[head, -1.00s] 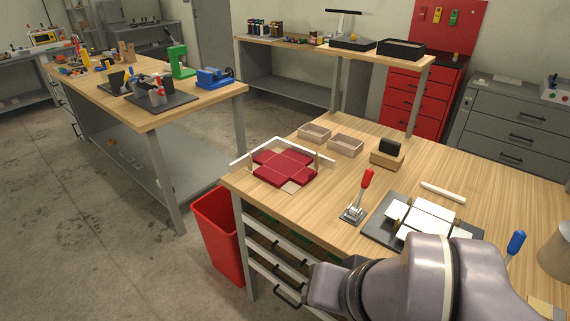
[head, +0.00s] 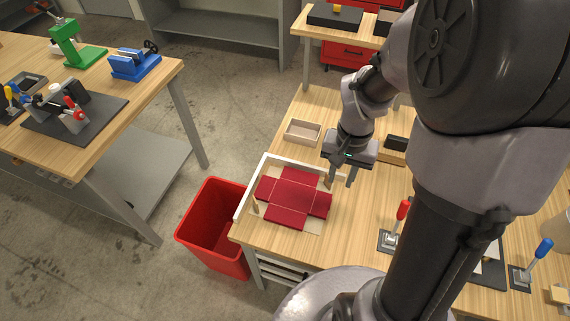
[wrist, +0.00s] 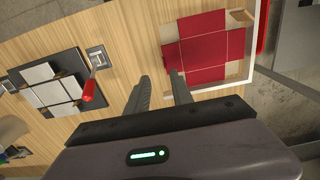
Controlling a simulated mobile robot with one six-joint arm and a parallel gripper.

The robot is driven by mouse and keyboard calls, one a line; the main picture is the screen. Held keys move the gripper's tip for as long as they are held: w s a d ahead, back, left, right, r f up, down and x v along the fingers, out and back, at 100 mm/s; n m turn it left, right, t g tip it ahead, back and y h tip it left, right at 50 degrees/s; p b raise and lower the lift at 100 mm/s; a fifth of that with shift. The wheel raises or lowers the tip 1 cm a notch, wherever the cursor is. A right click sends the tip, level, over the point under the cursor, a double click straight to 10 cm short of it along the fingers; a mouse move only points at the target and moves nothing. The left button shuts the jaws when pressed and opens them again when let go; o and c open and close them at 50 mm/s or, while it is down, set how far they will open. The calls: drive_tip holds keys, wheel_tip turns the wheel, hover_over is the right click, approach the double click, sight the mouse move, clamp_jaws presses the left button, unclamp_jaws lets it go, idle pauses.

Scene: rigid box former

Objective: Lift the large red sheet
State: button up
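The large red sheet (head: 293,196) is a dark red, cross-shaped blank with fold lines. It lies flat at the table's left corner inside a white L-shaped frame (head: 241,202). In the wrist view the red sheet (wrist: 200,46) is at the upper right, with the frame running along its lower and right sides. My gripper (head: 341,180) is above the table, just right of the sheet. In the wrist view my gripper's fingers (wrist: 160,90) are apart with nothing between them, and one fingertip appears near the sheet's edge. Whether it touches cannot be told.
A red bin (head: 213,225) stands on the floor left of the table. A small tray (head: 303,132) lies behind the sheet. A red-handled toggle clamp (head: 397,225) stands to the right. The dark plate with white pieces (wrist: 45,83) shows at left in the wrist view.

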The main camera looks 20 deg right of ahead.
drive_tip(key=f+b, duration=0.2)
drive_tip(key=f, duration=0.3)
drive_tip(key=f+b, duration=0.2)
drive_tip(key=f, duration=0.4)
drive_tip(key=w+f+b, duration=0.1)
drive_tip(key=f, duration=0.4)
drive_tip(key=shift+f+b, duration=0.2)
drive_tip(key=shift+b, duration=0.2)
drive_tip(key=shift+s+r, duration=0.1)
drive_tip(key=shift+r, duration=0.05)
drive_tip(key=shift+c, duration=0.7)
clamp_jaws()
